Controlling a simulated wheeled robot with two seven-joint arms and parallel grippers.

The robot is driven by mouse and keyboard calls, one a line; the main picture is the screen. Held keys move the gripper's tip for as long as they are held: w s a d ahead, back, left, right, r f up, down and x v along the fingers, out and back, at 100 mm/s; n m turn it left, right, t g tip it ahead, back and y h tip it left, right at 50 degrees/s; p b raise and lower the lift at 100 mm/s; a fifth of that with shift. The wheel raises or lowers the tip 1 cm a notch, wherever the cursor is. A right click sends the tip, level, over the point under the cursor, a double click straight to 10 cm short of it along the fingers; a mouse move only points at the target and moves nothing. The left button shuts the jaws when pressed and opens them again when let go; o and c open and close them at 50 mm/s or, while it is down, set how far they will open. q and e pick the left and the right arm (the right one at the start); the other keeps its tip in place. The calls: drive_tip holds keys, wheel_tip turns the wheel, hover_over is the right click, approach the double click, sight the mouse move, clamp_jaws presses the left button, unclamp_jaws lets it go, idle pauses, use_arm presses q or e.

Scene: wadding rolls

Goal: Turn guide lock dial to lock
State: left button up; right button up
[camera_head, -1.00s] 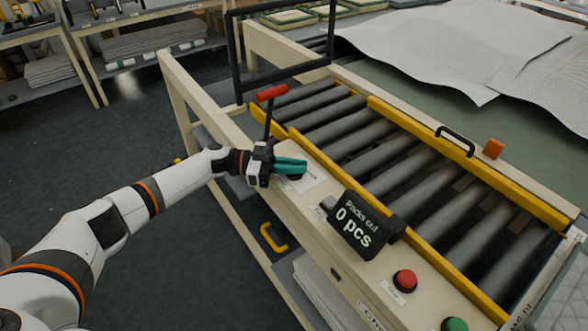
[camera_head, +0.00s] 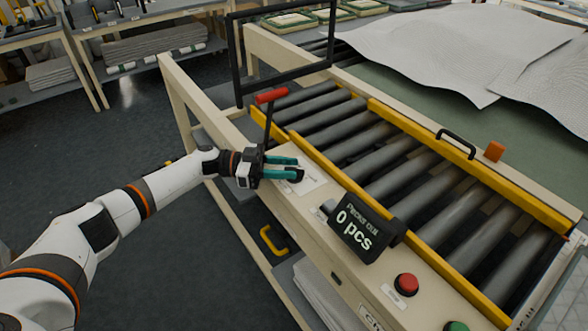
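The guide lock dial (camera_head: 298,177) is a small dark knob on a white label plate on the cream side rail of the roller conveyor. My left gripper (camera_head: 297,168) reaches in from the left, with its two teal fingers parted and a narrow gap between them. The fingertips are at the dial and partly cover it. I cannot tell whether they touch it, and the dial's pointer setting is too small to read. My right gripper is out of view.
A red-handled lever (camera_head: 271,96) stands just behind the gripper. A black counter display (camera_head: 356,228) reading "0 pcs", a red button (camera_head: 406,284) and a green button (camera_head: 457,326) are along the rail. Yellow guides (camera_head: 420,133) flank the rollers.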

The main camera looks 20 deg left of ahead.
use_arm(q)
drive_tip(key=s+a+b, duration=0.1)
drive_tip(key=a+b, duration=0.1)
drive_tip(key=a, duration=0.7)
drive_tip(key=shift+s+a, duration=0.2)
drive_tip(key=shift+s, duration=0.2)
